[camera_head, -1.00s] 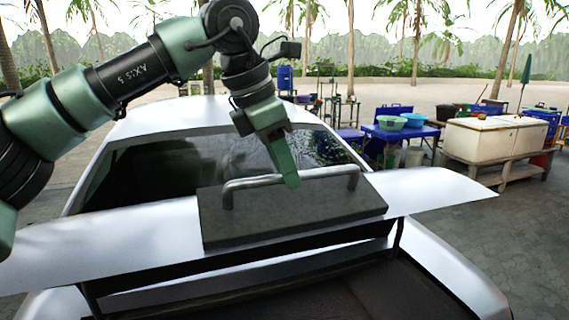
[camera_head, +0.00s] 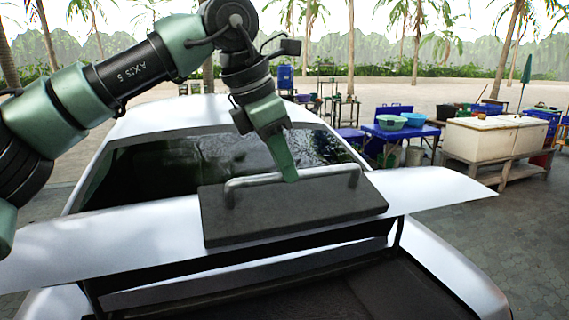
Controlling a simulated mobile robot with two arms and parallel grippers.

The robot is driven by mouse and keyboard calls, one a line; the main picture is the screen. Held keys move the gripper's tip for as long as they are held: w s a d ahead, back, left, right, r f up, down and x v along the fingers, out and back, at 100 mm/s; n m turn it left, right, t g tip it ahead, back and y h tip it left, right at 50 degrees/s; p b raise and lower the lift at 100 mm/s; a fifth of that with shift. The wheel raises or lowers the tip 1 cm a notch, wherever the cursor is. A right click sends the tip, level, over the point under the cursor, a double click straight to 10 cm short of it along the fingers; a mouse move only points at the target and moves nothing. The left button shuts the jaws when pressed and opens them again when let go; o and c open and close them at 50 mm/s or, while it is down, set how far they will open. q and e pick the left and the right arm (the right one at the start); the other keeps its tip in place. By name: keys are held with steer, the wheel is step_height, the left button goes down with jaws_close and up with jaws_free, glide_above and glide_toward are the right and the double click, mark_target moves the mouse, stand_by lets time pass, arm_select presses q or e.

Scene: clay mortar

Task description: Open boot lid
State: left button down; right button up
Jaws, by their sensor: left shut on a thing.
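The boot lid (camera_head: 130,232) of a silver car stands raised at the car's rear, with the dark boot opening below it. A dark slab (camera_head: 300,218) with a grey metal bar handle (camera_head: 325,173) sits on the lid. My left gripper (camera_head: 290,178) comes down from above and is shut on the handle near its middle. The hidden far finger cannot be made out. My right gripper is not in view.
The car roof (camera_head: 170,112) and rear window (camera_head: 190,165) lie beyond the lid. At the right stand a blue table (camera_head: 400,132) with basins and a white chest (camera_head: 495,138). The paving right of the car is clear.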

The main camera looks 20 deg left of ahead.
mark_target(310, 241)
arm_select(q)
steer(key=shift+f, duration=0.25)
stand_by(0.4)
steer(key=shift+s+f, duration=0.1)
steer(key=shift+f, duration=0.05)
steer(key=s+d+f+b, duration=0.2)
steer(key=s+b, duration=0.1)
steer(key=b, duration=0.1)
steer(key=s+d+f+t+b, duration=0.1)
steer(key=s+d+f+b, duration=0.1)
steer(key=f+b, duration=0.1)
steer(key=s+d+f+t+y+b, duration=0.1)
steer(key=s+d+f+b, duration=0.1)
steer(key=b, duration=0.4)
steer(key=shift+s+f+m, duration=0.25)
steer(key=shift+s+m, duration=0.05)
steer(key=shift+s, duration=0.65)
steer(key=shift+r, duration=0.1)
